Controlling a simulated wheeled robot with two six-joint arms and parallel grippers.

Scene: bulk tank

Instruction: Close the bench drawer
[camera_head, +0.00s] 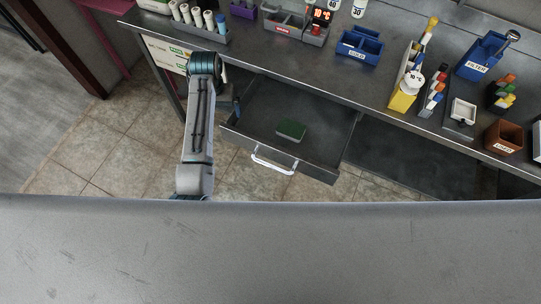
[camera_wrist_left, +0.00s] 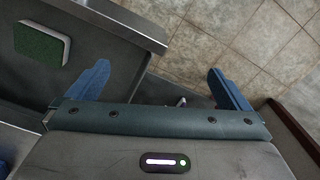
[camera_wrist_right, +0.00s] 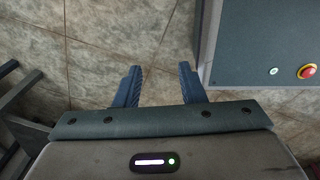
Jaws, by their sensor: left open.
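The bench drawer (camera_head: 325,158) stands pulled out from under the dark bench (camera_head: 300,66), with a pale handle (camera_head: 272,164) on its front. A green pad (camera_head: 291,129) lies inside; it also shows in the left wrist view (camera_wrist_left: 42,43). My left gripper (camera_wrist_left: 160,78) is open at the drawer's left side. One blue finger shows there in the head view (camera_head: 237,107). In the left wrist view one finger is over the drawer side and the other over the floor; contact cannot be told. My right gripper (camera_wrist_right: 160,70) has its fingers apart, empty, above floor tiles, away from the drawer.
Tiled floor (camera_head: 120,145) lies open left of the drawer. A bench leg (camera_head: 172,97) stands near the left arm.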

